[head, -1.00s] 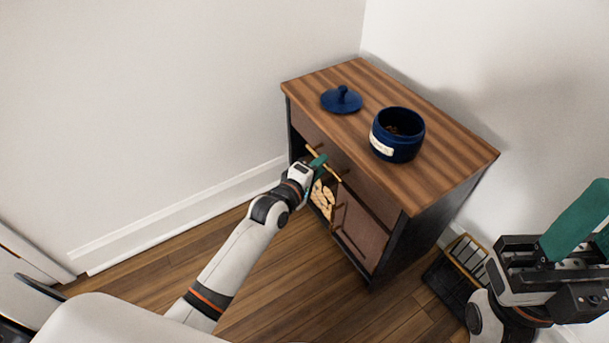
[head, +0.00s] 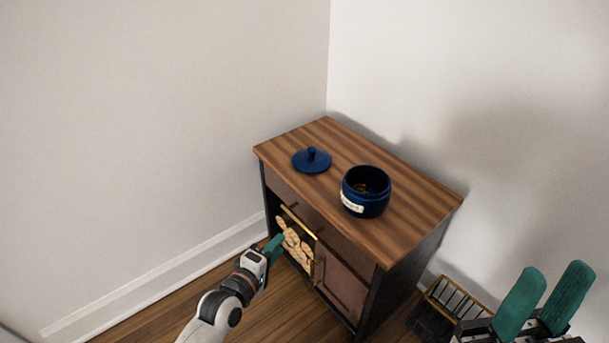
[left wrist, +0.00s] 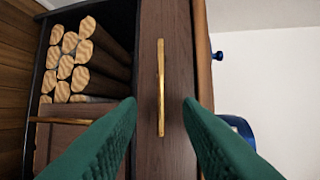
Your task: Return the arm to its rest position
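My left gripper (head: 276,243) is in front of the wooden cabinet's drawer. In the left wrist view its two green fingers (left wrist: 160,102) are apart, with nothing held. The gold drawer handle (left wrist: 160,88) shows beyond the gap between the fingertips, and the gripper appears clear of it. The handle also shows in the head view (head: 298,222). The drawer front (left wrist: 178,140) looks shut. My right gripper (head: 557,270) is at the lower right with its green fingers apart and empty, pointing upward.
On the cabinet top (head: 410,212) stand an open dark blue jar (head: 366,196) with brown contents and its blue lid (head: 311,161). Stacked logs (head: 293,243) fill the open shelf. A black basket (head: 432,322) stands on the floor right of the cabinet. Walls close the back.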

